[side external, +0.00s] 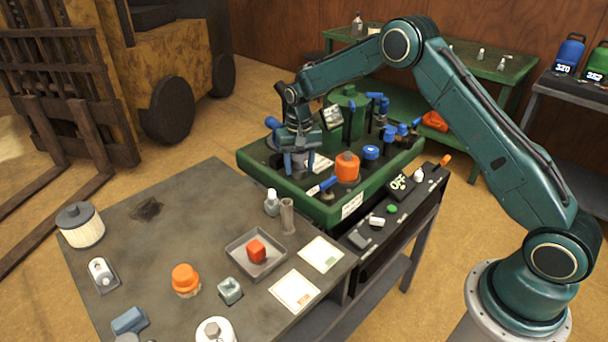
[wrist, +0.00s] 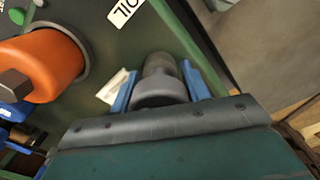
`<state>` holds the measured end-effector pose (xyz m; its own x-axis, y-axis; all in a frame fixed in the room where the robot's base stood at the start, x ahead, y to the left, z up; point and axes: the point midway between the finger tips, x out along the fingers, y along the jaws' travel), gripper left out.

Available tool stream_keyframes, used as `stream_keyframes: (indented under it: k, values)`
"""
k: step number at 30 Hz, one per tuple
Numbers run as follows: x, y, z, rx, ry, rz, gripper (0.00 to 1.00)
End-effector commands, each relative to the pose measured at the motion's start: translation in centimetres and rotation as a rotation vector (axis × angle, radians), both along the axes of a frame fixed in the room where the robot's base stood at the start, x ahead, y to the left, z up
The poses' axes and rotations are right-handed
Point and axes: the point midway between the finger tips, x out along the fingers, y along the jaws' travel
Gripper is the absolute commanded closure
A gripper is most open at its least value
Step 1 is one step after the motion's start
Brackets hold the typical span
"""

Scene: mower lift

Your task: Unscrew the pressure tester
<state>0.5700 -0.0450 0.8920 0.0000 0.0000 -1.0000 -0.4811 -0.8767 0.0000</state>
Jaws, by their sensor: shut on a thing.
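My gripper (side external: 298,163) points down over the left end of the green tray (side external: 338,215) in the side view. In the wrist view its two blue fingers (wrist: 160,88) stand on either side of a grey, round, stepped fitting, which appears to be the pressure tester (wrist: 160,92). The gripper is shut on it. The tester looks seated at the green surface, but its lower end is hidden, so I cannot tell how far it is screwed in. In the side view my gripper mostly hides it.
An orange cap (side external: 347,167) stands close to the right of my gripper; it also shows in the wrist view (wrist: 42,66). Blue-handled valves (side external: 388,134) and a green cylinder (side external: 346,104) crowd the tray. The grey table (side external: 190,225) holds loose parts and a small tray (side external: 272,268).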

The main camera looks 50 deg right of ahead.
Motion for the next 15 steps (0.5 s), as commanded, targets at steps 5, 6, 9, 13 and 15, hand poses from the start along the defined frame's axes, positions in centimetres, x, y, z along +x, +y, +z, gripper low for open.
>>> stream_keyframes:
  k: [5, 6, 9, 13, 15]
  values:
    - [0.0, -0.02, 0.02, 0.0, 0.0, 0.085, 0.81]
    - [0.0, -0.02, 0.02, 0.0, 0.0, 0.115, 0.81]
    - [0.01, -0.03, 0.02, 0.0, 0.0, 0.196, 0.81]
    - [0.0, -0.04, 0.01, 0.0, 0.0, 0.299, 0.81]
    - [0.0, -0.04, 0.01, 0.0, 0.0, 0.355, 0.81]
